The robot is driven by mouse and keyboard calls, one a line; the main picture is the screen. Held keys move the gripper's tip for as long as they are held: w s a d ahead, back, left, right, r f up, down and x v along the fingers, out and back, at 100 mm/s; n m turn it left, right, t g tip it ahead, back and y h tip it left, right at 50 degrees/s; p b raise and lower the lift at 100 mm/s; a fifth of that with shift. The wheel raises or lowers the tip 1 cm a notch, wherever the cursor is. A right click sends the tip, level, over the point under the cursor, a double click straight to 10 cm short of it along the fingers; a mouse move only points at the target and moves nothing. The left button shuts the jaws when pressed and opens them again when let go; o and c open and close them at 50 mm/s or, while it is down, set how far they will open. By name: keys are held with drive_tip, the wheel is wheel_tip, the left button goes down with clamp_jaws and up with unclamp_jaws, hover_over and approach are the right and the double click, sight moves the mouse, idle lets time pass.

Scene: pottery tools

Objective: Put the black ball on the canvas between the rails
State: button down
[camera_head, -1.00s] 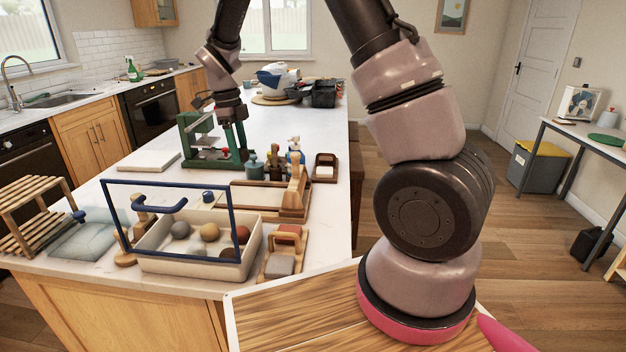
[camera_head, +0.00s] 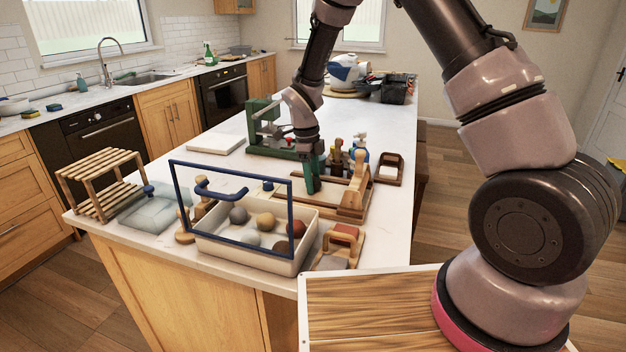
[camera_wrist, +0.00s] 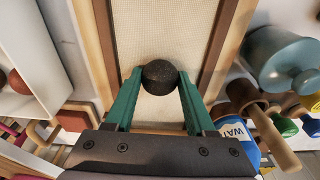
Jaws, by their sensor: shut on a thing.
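My gripper (camera_wrist: 160,84) is shut on the black ball (camera_wrist: 160,73), which sits between the tips of its two green fingers in the wrist view. Behind the ball is the pale woven canvas (camera_wrist: 166,28), with a brown wooden left rail (camera_wrist: 98,40) and right rail (camera_wrist: 222,48) along its sides. The ball lines up between the rails; its gap to the canvas is hard to judge. In the head view my gripper (camera_head: 311,180) points down at the wooden frame (camera_head: 352,207), and I cannot make out the ball there.
A cream tray (camera_head: 245,258) with several balls and a blue frame (camera_head: 230,173) over it stands at the near left. A green press (camera_head: 262,125) stands behind the board. Bottles (camera_head: 360,150) and a small wooden tray (camera_head: 387,167) are to the right.

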drive_tip(key=shift+f, duration=0.1)
drive_tip(key=shift+c, duration=1.2)
unclamp_jaws()
drive_tip(key=s+d+r+n+t+y, duration=0.1)
drive_tip(key=d+r+n, duration=0.25)
drive_tip(key=r, duration=1.75)
drive_tip(key=s+d+r+n+t+y, duration=0.2)
drive_tip(key=s+d+r+n, duration=0.35)
drive_tip(key=d+r, duration=0.3)
drive_tip(key=s+d+r+n+t, duration=0.2)
drive_tip(key=s+d+r+n, duration=0.1)
drive_tip(key=s, duration=0.4)
drive_tip(key=s+d+r+n+t, duration=0.2)
drive_tip(key=s+d+r+n, duration=0.1)
drive_tip(key=s+n, duration=0.3)
drive_tip(key=shift+s+d+n+t, duration=0.4)
drive_tip(key=shift+s+d, duration=0.5)
drive_tip(key=shift+s, duration=0.3)
